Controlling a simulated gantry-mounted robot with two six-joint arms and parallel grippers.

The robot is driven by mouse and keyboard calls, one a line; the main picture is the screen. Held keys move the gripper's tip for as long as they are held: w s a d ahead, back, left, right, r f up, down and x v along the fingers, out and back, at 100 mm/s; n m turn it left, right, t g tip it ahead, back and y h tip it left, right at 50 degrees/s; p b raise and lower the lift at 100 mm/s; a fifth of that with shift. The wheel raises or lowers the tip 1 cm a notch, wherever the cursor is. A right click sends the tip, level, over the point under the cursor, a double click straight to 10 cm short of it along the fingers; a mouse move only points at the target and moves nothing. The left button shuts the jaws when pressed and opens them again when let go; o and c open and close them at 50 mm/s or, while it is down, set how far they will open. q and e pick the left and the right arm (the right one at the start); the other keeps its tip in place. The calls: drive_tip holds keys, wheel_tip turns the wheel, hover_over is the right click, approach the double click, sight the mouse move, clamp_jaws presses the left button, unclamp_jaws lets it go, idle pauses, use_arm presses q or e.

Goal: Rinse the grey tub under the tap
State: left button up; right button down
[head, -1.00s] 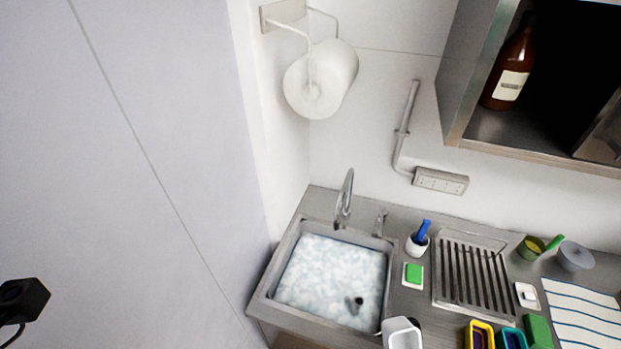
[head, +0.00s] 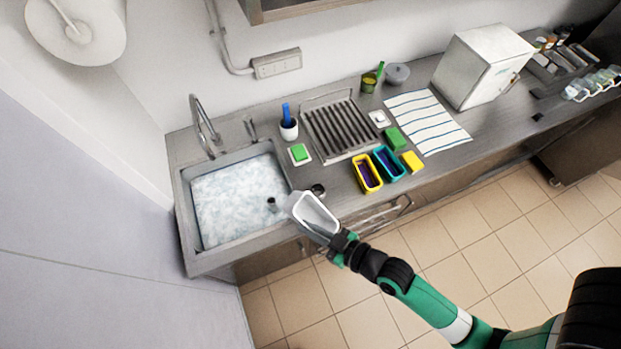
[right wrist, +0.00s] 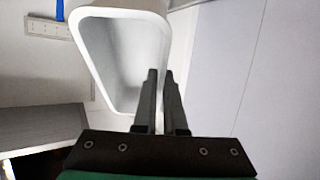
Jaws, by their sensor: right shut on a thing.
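My right gripper (head: 333,238) is shut on the wall of the grey tub (head: 316,212), a pale, open-topped tub. It holds the tub tilted at the front right corner of the sink (head: 215,264), by the counter's front edge. In the right wrist view the fingertips (right wrist: 161,75) pinch the wall of the tub (right wrist: 122,60), whose visible inside looks empty. The curved metal tap (head: 203,125) stands behind the sink, well away from the tub. Pale foamy water (head: 238,200) fills the sink, so its bottom is hidden. My left gripper is not in view.
Right of the sink are a green sponge (head: 299,152), a white cup with a blue brush (head: 289,130), a drying rack (head: 340,128), and yellow (head: 367,174) and teal (head: 388,163) tubs. A small dark round thing (head: 271,203) shows in the foam. The wall closes the left side.

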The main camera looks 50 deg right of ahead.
drive_tip(key=a+r+n+g+y, duration=0.3)
drive_tip(key=a+r+n+y, duration=0.45)
drive_tip(key=a, duration=0.55)
drive_tip(key=s+d+r+m+t+h, duration=0.2)
drive_tip(key=d+r+m+h, duration=0.1)
drive_tip(key=d+r+m, duration=0.1)
